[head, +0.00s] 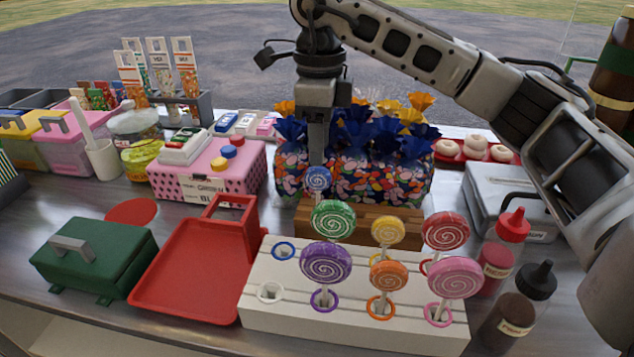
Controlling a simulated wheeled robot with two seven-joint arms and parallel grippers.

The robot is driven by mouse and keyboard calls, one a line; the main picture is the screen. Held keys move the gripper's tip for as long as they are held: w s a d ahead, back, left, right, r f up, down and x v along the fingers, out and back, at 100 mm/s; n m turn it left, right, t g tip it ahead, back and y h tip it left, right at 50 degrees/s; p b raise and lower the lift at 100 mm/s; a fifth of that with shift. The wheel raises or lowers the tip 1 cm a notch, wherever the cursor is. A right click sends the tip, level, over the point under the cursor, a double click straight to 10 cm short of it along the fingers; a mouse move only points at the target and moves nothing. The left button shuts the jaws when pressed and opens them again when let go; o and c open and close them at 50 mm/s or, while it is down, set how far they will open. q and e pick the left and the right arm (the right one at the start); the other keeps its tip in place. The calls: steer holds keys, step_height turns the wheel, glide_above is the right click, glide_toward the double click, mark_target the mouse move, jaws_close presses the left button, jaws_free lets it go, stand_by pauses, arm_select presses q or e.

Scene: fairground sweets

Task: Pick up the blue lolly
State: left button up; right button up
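The blue lolly (318,179), with a small round swirled head, is directly below my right gripper (318,162). The gripper points straight down, its narrow fingers together at the top of the lolly's head, and appears shut on it. The lolly is upright in front of the patterned sweet bags; the lower stick is hidden behind the green lolly (333,220). The blue ring (283,250) on the white stand (262,314) has no lolly in it. My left gripper is not in view.
Purple (326,263), orange (388,276), pink (455,278), yellow (388,232) and red (446,232) lollies stand close by. A red tray (185,280) is empty at the left, beside a green box (95,262). Patterned bags (390,180) stand behind; sauce bottles (497,262) at right.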

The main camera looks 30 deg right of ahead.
mark_target(316, 188)
steer(key=f, duration=0.7)
steer(key=shift+a+f+p, duration=0.2)
steer(key=shift+a+p, duration=0.1)
steer(key=shift+p, duration=0.05)
steer(key=shift+c, duration=0.3)
jaws_close()
